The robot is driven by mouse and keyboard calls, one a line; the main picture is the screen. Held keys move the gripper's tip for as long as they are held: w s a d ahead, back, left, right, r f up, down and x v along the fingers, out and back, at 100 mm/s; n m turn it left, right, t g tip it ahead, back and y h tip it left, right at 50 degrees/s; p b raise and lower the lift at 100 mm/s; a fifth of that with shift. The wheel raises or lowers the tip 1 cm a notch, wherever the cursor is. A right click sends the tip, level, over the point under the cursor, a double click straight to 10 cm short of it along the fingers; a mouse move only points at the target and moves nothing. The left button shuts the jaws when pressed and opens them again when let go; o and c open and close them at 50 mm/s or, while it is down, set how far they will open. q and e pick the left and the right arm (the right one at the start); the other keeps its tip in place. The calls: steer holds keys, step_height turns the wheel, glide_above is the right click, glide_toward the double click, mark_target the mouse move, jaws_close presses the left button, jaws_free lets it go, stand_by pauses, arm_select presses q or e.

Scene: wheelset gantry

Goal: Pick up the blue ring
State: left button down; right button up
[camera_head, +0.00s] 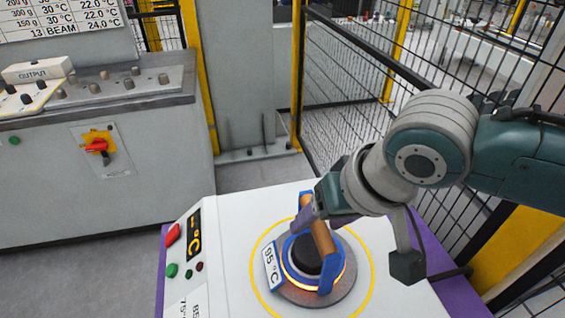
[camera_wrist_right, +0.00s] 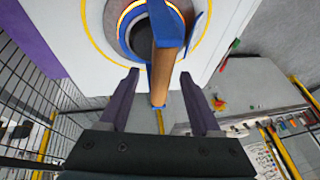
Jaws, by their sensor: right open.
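The blue ring (camera_head: 289,272) sits around a dark round core (camera_head: 306,254) on the hot plate's grey disc, with an orange glow along its edge. A tan handle bar (camera_head: 322,238) on blue brackets rises over it, and a white "95 °C" tag (camera_head: 272,267) stands at its left. The ring also shows at the top of the right wrist view (camera_wrist_right: 124,30). My right gripper (camera_wrist_right: 159,73) is open, its two purple fingers on either side of the handle's near end in that view. In the head view the right gripper (camera_head: 312,217) is at the handle; whether it touches cannot be told. My left gripper is not in view.
The white machine top (camera_head: 222,235) has a yellow circle around the disc and buttons at its left. A grey control bench (camera_head: 100,160) with an output box (camera_head: 38,70) stands at the left. A black mesh fence (camera_head: 345,100) with yellow posts runs behind and right.

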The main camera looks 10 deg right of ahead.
steer(key=shift+f, duration=0.1)
stand_by(0.3)
jaws_close()
stand_by(0.4)
stand_by(0.9)
